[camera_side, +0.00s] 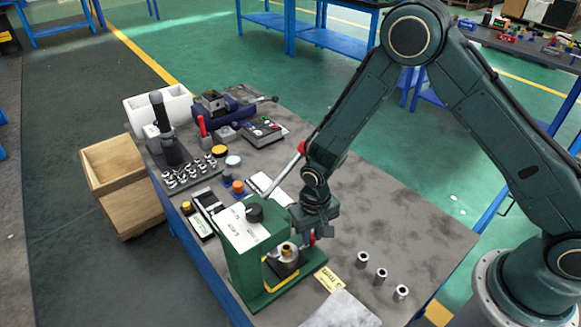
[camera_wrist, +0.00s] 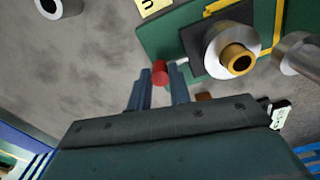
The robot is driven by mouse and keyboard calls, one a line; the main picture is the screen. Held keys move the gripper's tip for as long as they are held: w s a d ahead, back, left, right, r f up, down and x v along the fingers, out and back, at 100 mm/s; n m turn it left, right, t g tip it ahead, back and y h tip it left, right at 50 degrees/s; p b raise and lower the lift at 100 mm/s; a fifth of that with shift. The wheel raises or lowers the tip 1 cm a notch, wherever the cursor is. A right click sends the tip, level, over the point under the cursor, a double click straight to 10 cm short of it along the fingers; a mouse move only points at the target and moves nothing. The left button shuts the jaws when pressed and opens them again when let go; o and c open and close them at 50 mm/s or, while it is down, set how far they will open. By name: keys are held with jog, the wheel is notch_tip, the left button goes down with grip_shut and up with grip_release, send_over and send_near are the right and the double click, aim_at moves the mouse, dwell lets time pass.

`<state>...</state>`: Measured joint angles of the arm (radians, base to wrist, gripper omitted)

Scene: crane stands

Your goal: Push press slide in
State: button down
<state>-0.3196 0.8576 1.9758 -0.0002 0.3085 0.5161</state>
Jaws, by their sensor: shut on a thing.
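The green press (camera_side: 262,238) stands on the grey bench, with a black-capped head and a grey lever ending in a red knob. Its black slide (camera_wrist: 196,58) carries a steel ring (camera_wrist: 222,42) with a brass piece (camera_wrist: 239,60) in it. In the side view, the brass piece (camera_side: 287,250) shows in front of the press column. A red slide knob (camera_wrist: 160,74) on a short pale rod sits at the slide's side. My gripper (camera_wrist: 158,84) is shut on this knob, one finger on each side. In the side view, my gripper (camera_side: 316,222) is beside the press and partly hides the knob.
Several loose steel sleeves (camera_side: 381,277) stand on the bench right of the press. A yellow label (camera_side: 330,279) lies by the press base. A parts rack (camera_side: 190,170), a vise (camera_side: 222,105) and a wooden bin (camera_side: 115,172) are at the left and back.

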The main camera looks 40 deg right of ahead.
jog(key=c, duration=1.3)
grip_release()
jog(key=shift+r, duration=0.1)
jog(key=shift+r, duration=3.7)
